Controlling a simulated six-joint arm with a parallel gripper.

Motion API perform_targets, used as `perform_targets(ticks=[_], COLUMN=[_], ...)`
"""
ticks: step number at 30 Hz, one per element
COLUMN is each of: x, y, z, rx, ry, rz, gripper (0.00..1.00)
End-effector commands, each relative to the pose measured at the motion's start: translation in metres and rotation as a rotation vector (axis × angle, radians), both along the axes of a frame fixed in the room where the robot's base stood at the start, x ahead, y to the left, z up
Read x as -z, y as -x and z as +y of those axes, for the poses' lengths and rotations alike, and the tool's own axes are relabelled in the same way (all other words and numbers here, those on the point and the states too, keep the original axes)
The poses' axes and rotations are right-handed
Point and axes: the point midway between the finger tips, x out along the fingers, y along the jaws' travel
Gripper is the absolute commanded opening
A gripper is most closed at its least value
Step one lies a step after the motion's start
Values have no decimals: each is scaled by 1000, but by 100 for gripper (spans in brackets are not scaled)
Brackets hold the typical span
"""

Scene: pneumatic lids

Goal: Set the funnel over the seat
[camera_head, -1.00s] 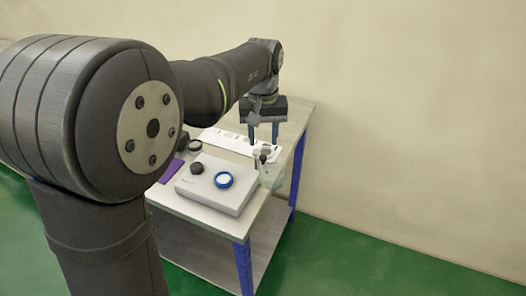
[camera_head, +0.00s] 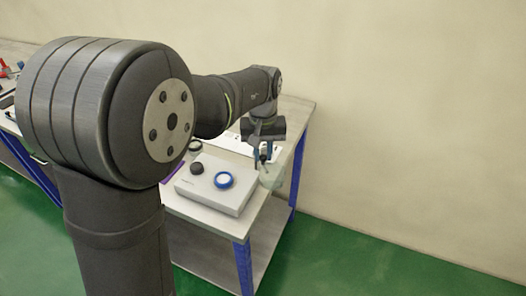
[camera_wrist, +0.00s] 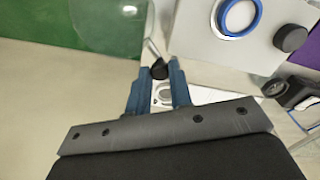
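The clear, see-through funnel (camera_head: 271,177) is at the right edge of the table, right of the grey box. In the wrist view its round, clear body (camera_wrist: 105,22) shows at the upper left, partly over the green floor. My gripper (camera_head: 263,156) is above the funnel. In the wrist view its blue fingers (camera_wrist: 160,76) are close together on either side of a small black knob, which fills the gap at their tips. The seat, a blue ring with a white middle (camera_head: 224,180), lies on top of the grey box, left of the funnel, uncovered; it also shows in the wrist view (camera_wrist: 240,15).
The grey box (camera_head: 210,195) also carries a black knob (camera_head: 197,168). A dark round part (camera_head: 195,146) and a purple piece (camera_head: 173,170) lie left of it. A white plate (camera_head: 232,142) lies behind. Another bench (camera_head: 8,120) stands far left.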

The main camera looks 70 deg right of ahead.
Motion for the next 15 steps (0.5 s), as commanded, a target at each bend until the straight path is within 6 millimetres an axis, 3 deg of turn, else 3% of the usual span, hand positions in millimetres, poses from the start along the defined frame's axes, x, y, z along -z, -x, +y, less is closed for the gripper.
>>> perform_targets(ticks=[15], x=[0], y=[-5], z=[5], rx=[125], ry=[0], rz=[0], gripper=[0])
